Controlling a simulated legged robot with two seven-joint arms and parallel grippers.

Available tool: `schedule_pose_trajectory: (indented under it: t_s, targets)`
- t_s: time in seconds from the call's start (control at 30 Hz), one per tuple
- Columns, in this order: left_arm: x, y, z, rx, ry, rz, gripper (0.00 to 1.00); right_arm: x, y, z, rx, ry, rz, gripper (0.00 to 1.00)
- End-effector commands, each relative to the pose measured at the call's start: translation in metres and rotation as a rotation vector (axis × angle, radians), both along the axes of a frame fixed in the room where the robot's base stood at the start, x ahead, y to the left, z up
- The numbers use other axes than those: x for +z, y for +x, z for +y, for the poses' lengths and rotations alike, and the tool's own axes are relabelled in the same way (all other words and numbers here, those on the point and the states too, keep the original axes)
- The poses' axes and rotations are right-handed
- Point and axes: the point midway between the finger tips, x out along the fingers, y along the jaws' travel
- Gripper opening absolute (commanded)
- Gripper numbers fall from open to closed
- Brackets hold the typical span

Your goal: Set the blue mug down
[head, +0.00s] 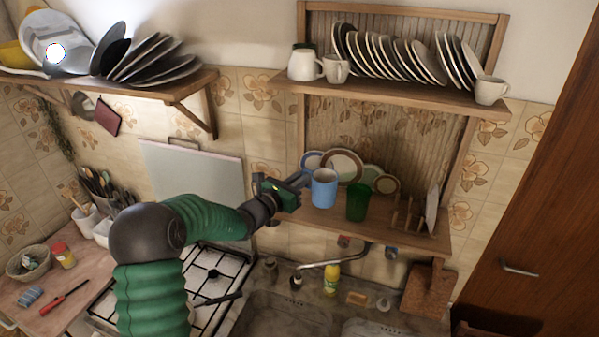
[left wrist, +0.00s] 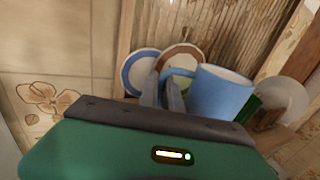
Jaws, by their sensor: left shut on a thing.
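The blue mug (head: 323,188) is upright at the lower shelf (head: 322,219) of the wooden rack, left of a green cup (head: 358,202). I cannot tell whether its base touches the shelf. My left gripper (head: 301,184) reaches in from the left and is shut on the mug's handle side. In the left wrist view, the blue mug (left wrist: 219,92) has its handle (left wrist: 178,72) toward the gripper fingers (left wrist: 167,92), which close around it. The green cup (left wrist: 248,108) is partly hidden behind the mug there. My right gripper does not show.
Plates (head: 342,165) lean behind the mug on the lower shelf. A white plate (head: 432,208) and wooden pegs stand at its right. The upper shelf (head: 390,92) holds many plates and white mugs. A tap (head: 345,258) and sink (head: 285,312) are below.

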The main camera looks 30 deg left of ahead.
Motion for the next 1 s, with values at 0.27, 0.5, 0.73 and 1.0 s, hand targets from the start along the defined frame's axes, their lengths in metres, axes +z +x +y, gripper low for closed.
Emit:
schedule_pose_trajectory:
  t_s: [0.27,0.5,0.73,1.0]
  targets:
    - [0.004,0.017,0.033,0.0,0.003,-0.003,0.0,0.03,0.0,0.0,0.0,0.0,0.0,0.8]
    - [-0.034,0.017,0.03,-0.002,0.003,-0.001,0.0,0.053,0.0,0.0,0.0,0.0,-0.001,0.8]
    - [-0.039,0.017,0.033,-0.001,0.003,-0.003,0.0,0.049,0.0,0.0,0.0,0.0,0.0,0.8]
    - [-0.039,0.017,0.033,-0.001,0.002,-0.001,0.3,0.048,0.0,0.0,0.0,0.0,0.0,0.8]
